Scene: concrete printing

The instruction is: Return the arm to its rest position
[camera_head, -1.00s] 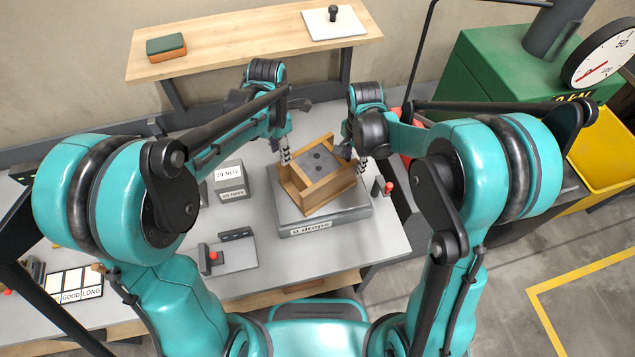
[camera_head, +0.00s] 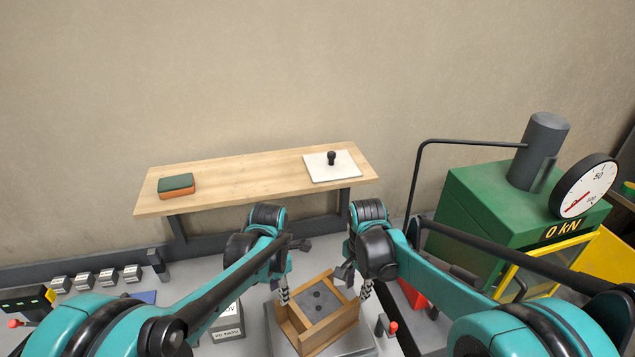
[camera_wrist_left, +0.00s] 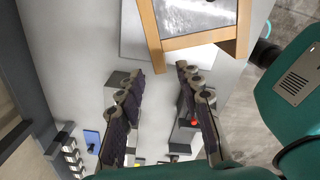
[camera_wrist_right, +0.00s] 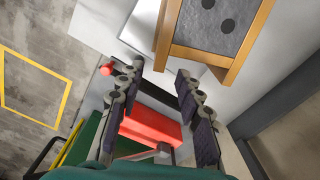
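My left gripper (camera_head: 283,293) is beside the left side of a wooden mould (camera_head: 318,310). In the left wrist view its fingers (camera_wrist_left: 155,88) are spread with nothing between them. My right gripper (camera_head: 358,280) is beside the mould's right side. In the right wrist view its fingers (camera_wrist_right: 160,80) are also spread and empty. The mould holds a grey concrete block (camera_wrist_right: 212,22) with dark round spots on top. It rests on a pale vibrating-table plate (camera_head: 360,344), apart from both grippers' fingers. Both arms reach forward from the bottom of the head view.
A wooden shelf (camera_head: 250,182) behind carries a green-and-orange sponge (camera_head: 176,186) and a white board (camera_head: 330,167) with a black-handled tool. A green press (camera_head: 490,215) with a round dial (camera_head: 583,187) stands right. Several small grey blocks line the bench's left back.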

